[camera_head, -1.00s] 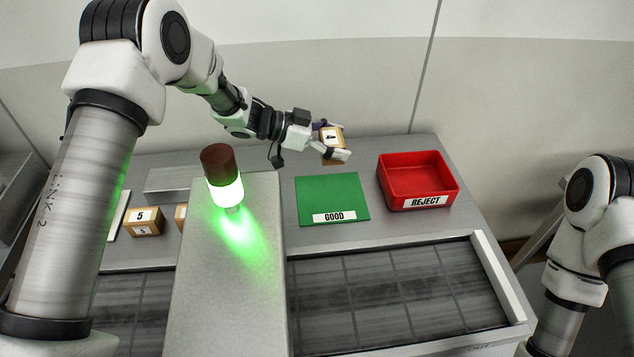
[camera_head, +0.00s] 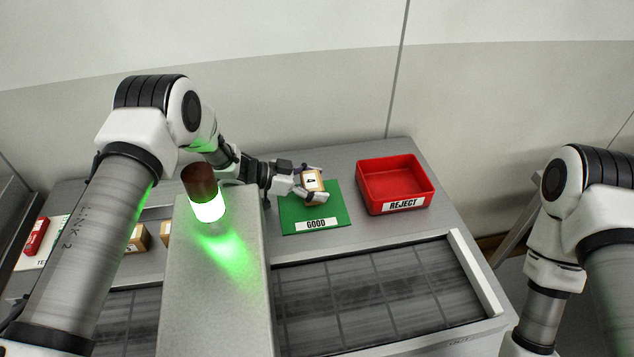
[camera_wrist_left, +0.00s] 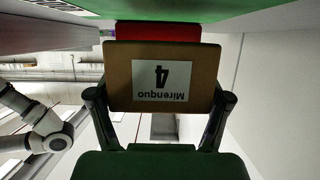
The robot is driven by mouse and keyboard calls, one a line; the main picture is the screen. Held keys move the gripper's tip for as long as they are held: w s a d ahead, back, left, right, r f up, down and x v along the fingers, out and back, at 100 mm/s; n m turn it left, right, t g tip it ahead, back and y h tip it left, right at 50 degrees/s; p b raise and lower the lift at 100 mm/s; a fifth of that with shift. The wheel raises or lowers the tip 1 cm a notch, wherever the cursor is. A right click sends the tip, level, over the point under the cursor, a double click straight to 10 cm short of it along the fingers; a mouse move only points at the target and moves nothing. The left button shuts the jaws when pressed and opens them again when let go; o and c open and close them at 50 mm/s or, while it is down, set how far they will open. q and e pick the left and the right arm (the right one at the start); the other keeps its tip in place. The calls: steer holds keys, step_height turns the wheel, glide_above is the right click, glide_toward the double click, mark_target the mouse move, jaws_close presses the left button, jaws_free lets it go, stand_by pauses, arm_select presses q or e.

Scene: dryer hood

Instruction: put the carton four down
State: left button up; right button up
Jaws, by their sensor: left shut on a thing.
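Carton four (camera_head: 312,182) is a small brown box with a white label. In the left wrist view the carton (camera_wrist_left: 162,100) shows "4" and "Mirenquo" upside down, with a finger on each side. My left gripper (camera_head: 313,184) is shut on it, over the back part of the green GOOD mat (camera_head: 330,212). A strip of green shows along the top of the wrist view. I cannot tell whether the carton touches the mat. My right gripper is out of view; only part of that arm shows at the right.
The red REJECT bin (camera_head: 396,184) stands empty right of the mat. A grey hood (camera_head: 215,280) with a lamp (camera_head: 203,193) glowing green stands left of it. A dark conveyor (camera_head: 380,295) runs in front. Other cartons (camera_head: 139,238) sit behind my left arm.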

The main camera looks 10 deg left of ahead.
arm_select(q)
steer(key=shift+w+a+f, duration=0.1)
steer(key=shift+f, duration=0.35)
steer(key=o, duration=1.3)
steer(key=shift+r, duration=0.1)
steer(key=shift+r, duration=0.1)
steer(key=shift+r+p, duration=0.3)
steer(key=shift+r, duration=0.1)
steer(key=shift+a+r, duration=0.15)
steer(key=shift+a, duration=0.15)
steer(key=shift+b+v, duration=1.25)
steer(key=shift+v, duration=4.4)
steer(key=shift+d+r, duration=0.1)
steer(key=shift+r, duration=0.05)
